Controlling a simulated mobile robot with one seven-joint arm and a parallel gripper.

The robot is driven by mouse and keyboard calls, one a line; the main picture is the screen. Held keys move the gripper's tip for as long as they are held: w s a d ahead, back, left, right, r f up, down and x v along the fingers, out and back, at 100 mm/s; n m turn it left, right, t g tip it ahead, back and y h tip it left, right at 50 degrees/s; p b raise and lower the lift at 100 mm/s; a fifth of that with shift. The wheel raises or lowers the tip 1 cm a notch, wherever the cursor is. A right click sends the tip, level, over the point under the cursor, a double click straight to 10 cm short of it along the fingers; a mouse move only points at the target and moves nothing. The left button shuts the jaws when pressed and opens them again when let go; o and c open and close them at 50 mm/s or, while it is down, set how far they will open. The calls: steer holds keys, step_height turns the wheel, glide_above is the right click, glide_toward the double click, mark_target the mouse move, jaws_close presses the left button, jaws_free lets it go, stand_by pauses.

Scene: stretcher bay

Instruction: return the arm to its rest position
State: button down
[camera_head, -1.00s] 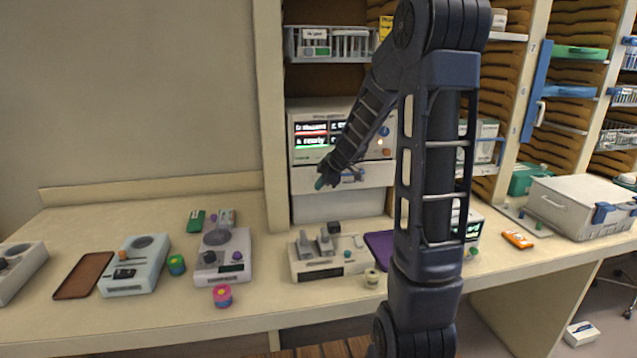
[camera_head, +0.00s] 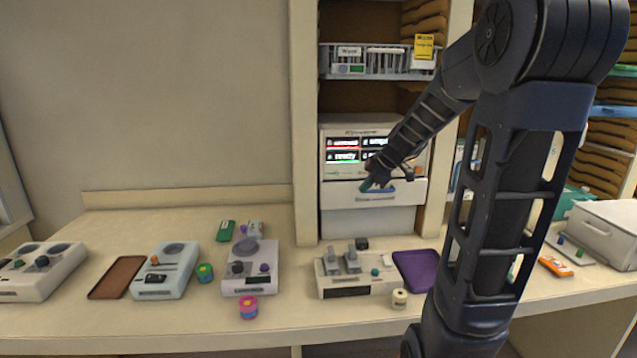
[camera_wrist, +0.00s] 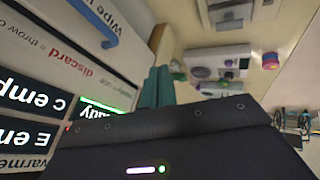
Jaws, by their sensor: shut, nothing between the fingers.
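My gripper (camera_head: 368,184) is at the end of my dark arm, in front of the warmer cabinet (camera_head: 336,124) in the head view. Its teal fingers (camera_wrist: 158,88) show together in the wrist view, shut with nothing between them. The cabinet has lit display panels and a drawer (camera_head: 340,192) with a blue handle; the gripper is close to that handle, and I cannot tell whether it touches. In the wrist view the blue handle (camera_wrist: 95,22) lies to the left of the fingers, apart from them. My arm reaches across the right half of the head view.
The counter holds several small devices, including a blue-grey one (camera_head: 178,282) and one with grey levers (camera_head: 345,282). A brown tray (camera_head: 115,278) and a purple tray (camera_head: 415,270) lie among them. A wire basket shelf (camera_head: 335,70) is above the cabinet. A grey case (camera_head: 600,240) stands at right.

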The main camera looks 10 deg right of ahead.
steer(key=s+d+m+h, duration=0.1)
steer(key=s+m+h, duration=0.1)
steer(key=s+m, duration=0.6)
steer(key=s+d+r+m+g+h, duration=0.1)
steer(key=s+m, duration=0.6)
steer(key=s, duration=1)
steer(key=shift+s+d+r+m+h, duration=0.3)
steer(key=shift+d+m+h, duration=0.1)
steer(key=shift+h, duration=0.4)
